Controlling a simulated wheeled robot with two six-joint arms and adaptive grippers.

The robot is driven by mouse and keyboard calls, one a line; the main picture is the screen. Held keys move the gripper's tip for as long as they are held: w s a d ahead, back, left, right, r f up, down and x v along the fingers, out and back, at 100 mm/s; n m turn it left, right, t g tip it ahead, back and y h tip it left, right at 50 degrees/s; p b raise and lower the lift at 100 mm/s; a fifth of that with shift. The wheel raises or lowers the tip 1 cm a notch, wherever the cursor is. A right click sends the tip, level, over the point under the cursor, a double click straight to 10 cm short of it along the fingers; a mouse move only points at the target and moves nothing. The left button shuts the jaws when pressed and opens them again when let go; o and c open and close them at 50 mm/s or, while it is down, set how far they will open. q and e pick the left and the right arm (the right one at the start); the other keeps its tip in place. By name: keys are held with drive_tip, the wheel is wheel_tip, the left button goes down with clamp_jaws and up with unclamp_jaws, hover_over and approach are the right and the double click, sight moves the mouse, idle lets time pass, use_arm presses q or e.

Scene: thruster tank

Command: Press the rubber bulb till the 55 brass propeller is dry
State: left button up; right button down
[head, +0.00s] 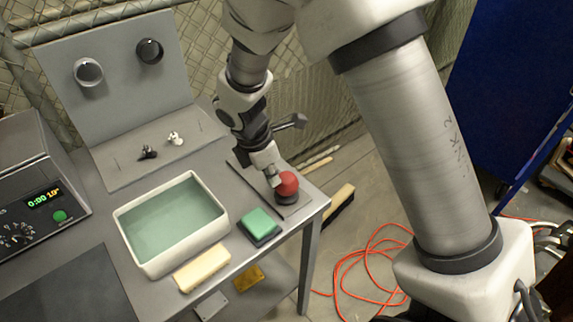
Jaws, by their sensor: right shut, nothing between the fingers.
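The red rubber bulb (288,184) sits on a dark round base near the right corner of the grey bench. My right gripper (273,179) is shut, with its tips at the upper left side of the bulb. I cannot tell whether they touch or press it. Two small propeller-like parts lie on the grey plate behind the tank: a dark one (147,152) and a pale one (176,138). I cannot make out a brass propeller or any number on these parts. My left gripper is not in view.
An open white tank (128,236) of greenish liquid stands mid-bench. A cream block (201,269) and a green-topped pad (259,224) lie in front and to its right. A box with a green display (43,200) is at left. A thin dark rod (243,183) lies near the bulb.

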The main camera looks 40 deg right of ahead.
drive_tip(key=shift+a+r, duration=0.15)
drive_tip(key=shift+a, duration=0.35)
drive_tip(key=shift+d, duration=0.15)
drive_tip(key=shift+w, duration=0.1)
drive_tip(key=v, duration=1.2)
